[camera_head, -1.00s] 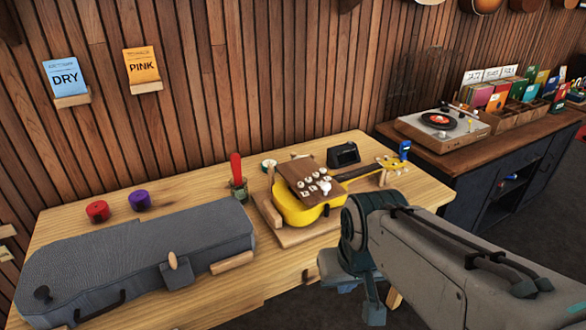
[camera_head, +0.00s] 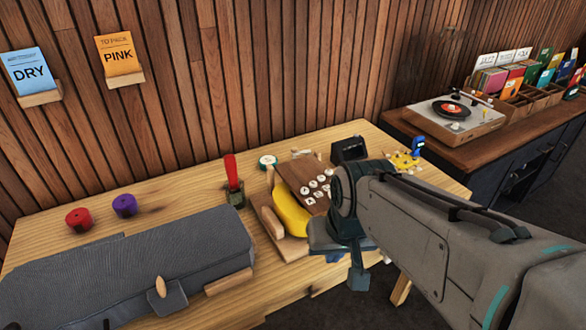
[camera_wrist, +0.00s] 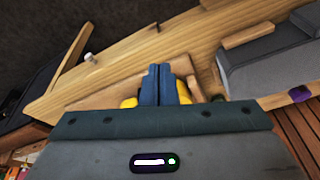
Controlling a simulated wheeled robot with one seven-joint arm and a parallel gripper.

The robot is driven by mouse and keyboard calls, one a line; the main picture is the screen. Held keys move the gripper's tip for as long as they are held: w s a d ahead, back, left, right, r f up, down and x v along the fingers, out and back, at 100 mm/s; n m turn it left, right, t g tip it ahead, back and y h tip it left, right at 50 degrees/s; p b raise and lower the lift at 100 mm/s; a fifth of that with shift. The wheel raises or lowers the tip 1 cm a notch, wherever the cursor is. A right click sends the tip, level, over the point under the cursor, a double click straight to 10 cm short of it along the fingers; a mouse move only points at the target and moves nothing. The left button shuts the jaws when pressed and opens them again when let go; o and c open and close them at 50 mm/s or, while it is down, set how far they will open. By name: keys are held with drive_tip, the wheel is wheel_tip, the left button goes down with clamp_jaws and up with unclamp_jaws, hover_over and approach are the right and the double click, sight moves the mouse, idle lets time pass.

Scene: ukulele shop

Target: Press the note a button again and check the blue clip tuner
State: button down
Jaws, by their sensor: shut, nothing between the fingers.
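A yellow ukulele (camera_head: 289,212) lies in a wooden cradle on the table, its neck mostly hidden behind my arm. My gripper, mostly hidden by my arm in the head view, is at the ukulele's near side. In the wrist view my gripper (camera_wrist: 158,70) is shut and empty, with yellow ukulele body (camera_wrist: 184,92) showing beside its fingers. Contact cannot be told.
A grey case (camera_head: 130,270) fills the table's left front. A red-handled tool in a pot (camera_head: 233,182), red roll (camera_head: 79,220), purple roll (camera_head: 124,206) and dark box (camera_head: 348,149) stand behind. A turntable (camera_head: 455,117) is on the right counter.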

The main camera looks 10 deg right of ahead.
drive_tip(key=w+a+r+m+t+y+p, duration=0.1)
drive_tip(key=w+r+m+y, duration=0.1)
drive_tip(key=w+m, duration=0.35)
drive_tip(key=w+a+r+m+t+y+p, duration=0.1)
drive_tip(key=w+a+r+m+y+p, duration=0.1)
drive_tip(key=w+m, duration=0.35)
drive_tip(key=m+t+p, duration=0.1)
drive_tip(key=m+t, duration=0.2)
drive_tip(key=m, duration=0.6)
hover_over(308, 193)
drive_tip(key=shift+r, duration=0.3)
wheel_tip(308, 193, down, 9)
drive_tip(key=b, duration=0.7)
drive_tip(key=shift+r+b, duration=0.1)
drive_tip(key=shift+b, duration=0.25)
drive_tip(key=shift+f+b, duration=0.4)
drive_tip(key=shift+b, duration=0.1)
